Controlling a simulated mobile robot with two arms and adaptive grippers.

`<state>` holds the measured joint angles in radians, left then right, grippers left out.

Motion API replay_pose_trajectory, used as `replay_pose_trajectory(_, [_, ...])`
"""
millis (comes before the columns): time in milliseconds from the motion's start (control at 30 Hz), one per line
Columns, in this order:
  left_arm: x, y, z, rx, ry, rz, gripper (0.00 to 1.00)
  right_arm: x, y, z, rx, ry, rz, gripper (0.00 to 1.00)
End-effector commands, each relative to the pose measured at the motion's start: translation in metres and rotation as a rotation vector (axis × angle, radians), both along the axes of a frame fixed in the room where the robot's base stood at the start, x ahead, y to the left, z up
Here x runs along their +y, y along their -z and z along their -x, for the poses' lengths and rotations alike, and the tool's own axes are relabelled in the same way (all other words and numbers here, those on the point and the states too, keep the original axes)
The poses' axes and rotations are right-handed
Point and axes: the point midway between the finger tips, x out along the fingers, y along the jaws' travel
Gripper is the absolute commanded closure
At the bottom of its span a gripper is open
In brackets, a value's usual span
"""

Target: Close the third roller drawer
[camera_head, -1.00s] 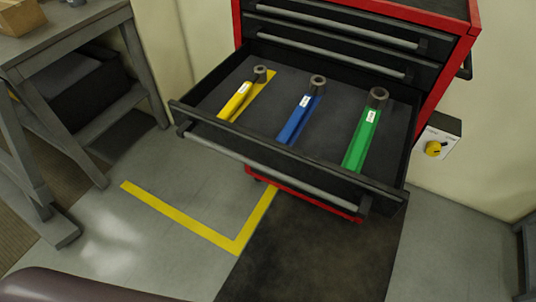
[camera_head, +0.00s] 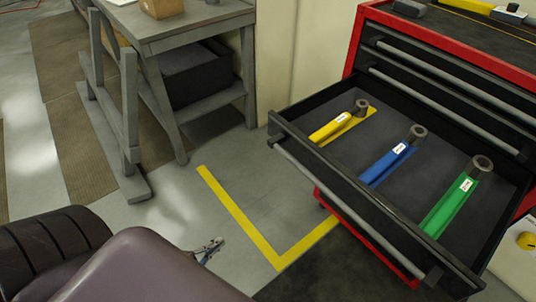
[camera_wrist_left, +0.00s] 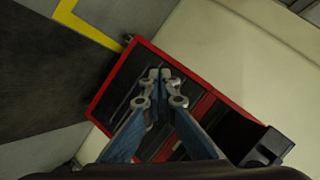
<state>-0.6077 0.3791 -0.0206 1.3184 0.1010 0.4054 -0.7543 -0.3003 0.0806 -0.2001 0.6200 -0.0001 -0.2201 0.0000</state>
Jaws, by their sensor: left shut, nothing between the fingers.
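The red roller cabinet (camera_head: 362,38) stands at the right in the head view. Its third drawer (camera_head: 283,128), below two shut ones, is pulled far out. A long grey handle bar (camera_head: 340,208) runs along its front. Inside lie a yellow tool (camera_head: 332,127), a blue tool (camera_head: 386,165) and a green tool (camera_head: 447,207). My left gripper (camera_head: 214,244) is low, left of the drawer front and apart from it. Its blue fingers (camera_wrist_left: 160,76) are shut and empty in the left wrist view, with the red cabinet (camera_wrist_left: 103,93) behind them. My right gripper is not in view.
A grey workbench (camera_head: 180,22) with a cardboard box (camera_head: 161,8) stands left of the cabinet. A yellow floor line (camera_head: 240,218) marks clear floor before the drawer. A yellow-knobbed wall box (camera_head: 525,240) is at the right edge.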

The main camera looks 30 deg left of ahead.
Motion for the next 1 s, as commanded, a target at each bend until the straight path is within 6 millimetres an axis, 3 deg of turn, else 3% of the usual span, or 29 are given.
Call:
replay_pose_trajectory(33, [0.001,-0.056,-0.017,-0.131,0.084,-0.082,1.00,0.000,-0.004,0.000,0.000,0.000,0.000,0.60])
replay_pose_trajectory(100, [-0.006,-0.124,-0.034,-0.302,0.179,-0.189,1.00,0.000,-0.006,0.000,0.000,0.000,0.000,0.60])
replay_pose_trajectory(200, [-0.021,-0.204,-0.043,-0.507,0.275,-0.310,1.00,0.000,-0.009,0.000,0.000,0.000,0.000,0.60])
replay_pose_trajectory(333, [-0.038,-0.268,-0.044,-0.678,0.340,-0.404,1.00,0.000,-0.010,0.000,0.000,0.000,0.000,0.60])
replay_pose_trajectory(433, [-0.044,-0.288,-0.043,-0.735,0.356,-0.433,1.00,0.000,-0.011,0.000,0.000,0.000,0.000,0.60])
replay_pose_trajectory(567, [-0.048,-0.296,-0.052,-0.750,0.358,-0.441,1.00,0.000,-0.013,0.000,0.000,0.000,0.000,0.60])
replay_pose_trajectory(1000, [-0.076,-0.313,-0.133,-0.748,0.356,-0.438,1.00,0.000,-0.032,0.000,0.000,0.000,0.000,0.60])
